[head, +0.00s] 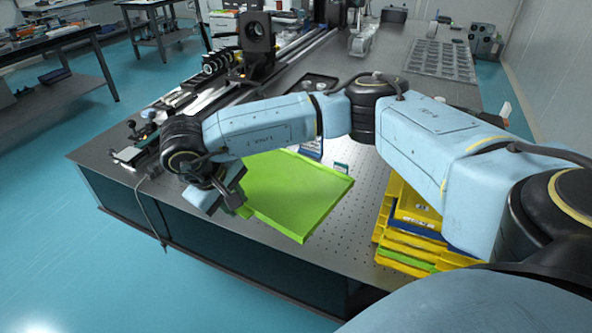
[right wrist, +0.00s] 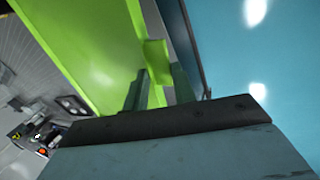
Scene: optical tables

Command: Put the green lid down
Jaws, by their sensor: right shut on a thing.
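The green lid (head: 298,190) is a flat, bright green panel with a raised rim. It is over the near part of the perforated optical table, close to the front edge. My right gripper (head: 243,208) reaches across from the right and is shut on a small tab at the lid's left corner. In the right wrist view the lid (right wrist: 85,50) fills the upper left, and its tab (right wrist: 156,60) is at the fingertips (right wrist: 160,88). I cannot tell whether the lid touches the table. My left gripper is not in view.
Stacked yellow trays (head: 408,235) stand on the table right of the lid. A blue-and-white box (head: 311,148) is just behind the lid, partly hidden by my arm. Optical rails and mounts (head: 215,72) run along the left. Bare table (head: 345,215) shows between lid and trays.

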